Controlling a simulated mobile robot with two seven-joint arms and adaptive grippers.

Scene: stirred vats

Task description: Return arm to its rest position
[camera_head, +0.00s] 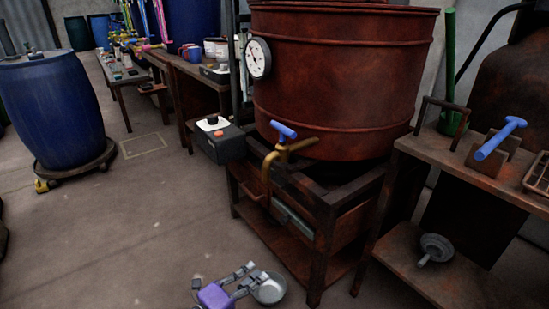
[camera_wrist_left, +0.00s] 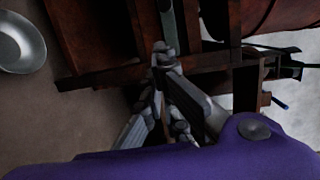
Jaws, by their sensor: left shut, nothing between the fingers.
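My left gripper (camera_head: 250,271), with a purple body, is low at the bottom centre of the head view, over the grey floor in front of the vat stand. In the left wrist view its fingers (camera_wrist_left: 163,52) come together at the tips, with nothing held between them. A round metal bowl (camera_head: 272,289) shows just right of the fingers in the head view. It also shows at the upper left of the wrist view (camera_wrist_left: 20,43), apart from the fingers. My right gripper is not in view.
A rusty red vat (camera_head: 345,85) with a gauge (camera_head: 258,58) and a blue-handled tap (camera_head: 284,130) stands on a dark metal stand (camera_head: 322,250). A rusty shelf table (camera_head: 440,160) stands at right. A blue barrel (camera_head: 50,110) is at left. Open floor (camera_head: 120,235) lies left of the gripper.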

